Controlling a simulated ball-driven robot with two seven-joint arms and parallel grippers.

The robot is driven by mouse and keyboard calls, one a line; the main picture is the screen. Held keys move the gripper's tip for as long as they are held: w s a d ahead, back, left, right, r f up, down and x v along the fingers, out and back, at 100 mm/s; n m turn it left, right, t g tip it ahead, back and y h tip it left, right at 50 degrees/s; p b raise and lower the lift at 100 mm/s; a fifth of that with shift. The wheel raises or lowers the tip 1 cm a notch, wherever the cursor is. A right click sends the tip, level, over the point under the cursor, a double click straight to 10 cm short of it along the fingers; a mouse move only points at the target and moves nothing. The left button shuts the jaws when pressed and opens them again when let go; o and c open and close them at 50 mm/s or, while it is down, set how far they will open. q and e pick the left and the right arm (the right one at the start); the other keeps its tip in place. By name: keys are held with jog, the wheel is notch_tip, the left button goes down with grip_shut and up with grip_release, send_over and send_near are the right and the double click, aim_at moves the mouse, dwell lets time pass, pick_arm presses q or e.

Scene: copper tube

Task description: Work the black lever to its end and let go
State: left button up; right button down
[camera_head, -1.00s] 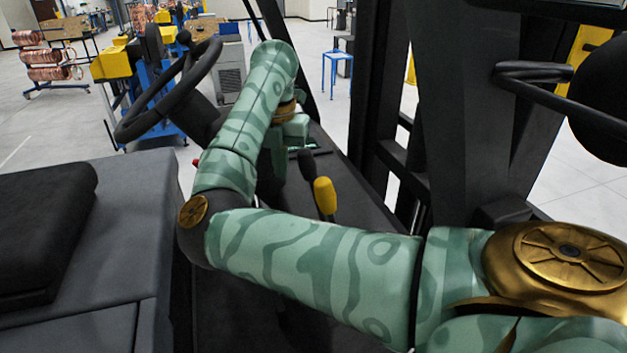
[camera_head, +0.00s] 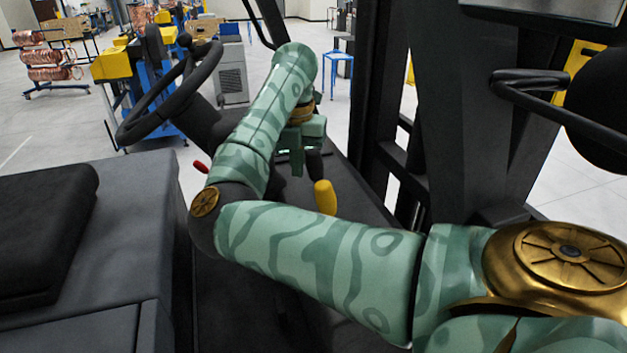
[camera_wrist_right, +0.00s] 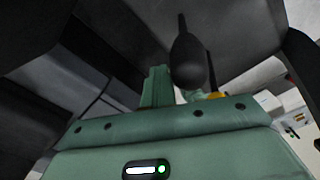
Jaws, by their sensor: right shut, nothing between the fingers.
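The black lever's knob (camera_head: 314,166) stands on the console just behind the yellow-knobbed lever (camera_head: 325,197); its stem is mostly hidden. My right gripper (camera_head: 291,165) is shut and empty, pointing down immediately to the left of the black knob in the head view. In the right wrist view the black knob (camera_wrist_right: 187,62) rises just right of the closed fingers (camera_wrist_right: 157,88). I cannot tell whether they touch it. My left gripper is not in view.
A steering wheel (camera_head: 170,95) stands at the left, with a small red-tipped lever (camera_head: 201,167) near my forearm. A black seat (camera_head: 45,230) is at the lower left. Dark frame posts (camera_head: 380,100) rise right of the levers.

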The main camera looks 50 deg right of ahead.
aim_at(311, 162)
jog(key=shift+s+d, duration=0.4)
jog(key=shift+d, duration=0.25)
jog(key=shift+s+d, duration=0.4)
jog(key=shift+d, duration=0.25)
jog(key=w+a, duration=0.4)
jog(key=a, duration=0.3)
jog(key=shift+w+a, duration=0.2)
jog(key=shift+a, duration=0.2)
dwell(0.4)
notch_tip(311, 162, up, 8)
jog(key=p, duration=0.7)
dwell(0.5)
